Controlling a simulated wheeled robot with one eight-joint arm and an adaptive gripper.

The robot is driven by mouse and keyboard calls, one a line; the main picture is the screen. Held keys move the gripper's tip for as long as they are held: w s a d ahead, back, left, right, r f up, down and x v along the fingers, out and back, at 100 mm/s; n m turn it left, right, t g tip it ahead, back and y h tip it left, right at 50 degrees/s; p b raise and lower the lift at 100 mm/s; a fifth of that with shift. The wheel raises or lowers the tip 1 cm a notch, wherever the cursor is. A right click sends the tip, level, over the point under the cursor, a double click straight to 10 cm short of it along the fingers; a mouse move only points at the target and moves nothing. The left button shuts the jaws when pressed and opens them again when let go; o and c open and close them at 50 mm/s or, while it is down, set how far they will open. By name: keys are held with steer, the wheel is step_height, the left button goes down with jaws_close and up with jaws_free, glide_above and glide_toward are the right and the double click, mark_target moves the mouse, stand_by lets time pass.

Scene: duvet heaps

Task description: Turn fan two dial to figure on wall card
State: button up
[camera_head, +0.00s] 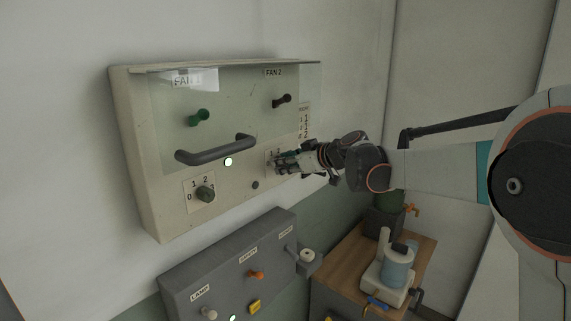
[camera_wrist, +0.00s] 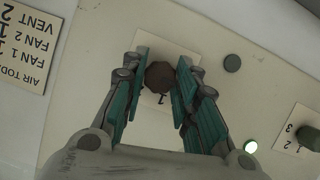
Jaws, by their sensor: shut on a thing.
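The fan two dial (camera_wrist: 160,75) is a dark brown round knob on a pale numbered plate (camera_wrist: 178,54) in the wrist view. My gripper (camera_wrist: 161,82) has its two green-padded fingers on either side of the knob, shut on it. A 1 shows on the plate just below the knob; the fingers hide other figures, and the pointer direction is unclear. The wall card (camera_wrist: 28,40) at the upper left lists FAN 1, FAN 2 and VENT; its figures are partly cut off and hard to read. In the head view, my gripper (camera_head: 280,162) covers most of the dial.
A clear cover with a grey handle (camera_head: 215,150) fronts the beige box (camera_head: 135,130), above the dials. The fan one dial (camera_head: 205,193) sits lower left, near a lit lamp (camera_head: 228,162). A grey panel (camera_head: 190,275) and a wooden cabinet (camera_head: 345,265) stand below.

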steer(key=m+g+y+b, duration=0.1)
steer(key=m, duration=0.1)
steer(key=m+g+y+b, duration=0.1)
steer(key=m+b, duration=0.1)
steer(key=m, duration=0.1)
steer(key=m+g+y+b, duration=0.1)
steer(key=m, duration=0.1)
steer(key=shift+w+d+m+g+y, duration=0.15)
steer(key=shift+w+m+g+y, duration=0.05)
steer(key=shift+m+g+y, duration=0.2)
stand_by(0.3)
steer(key=shift+b, duration=0.3)
steer(key=o, duration=1.1)
steer(key=shift+c, duration=0.2)
steer(key=v, duration=1.2)
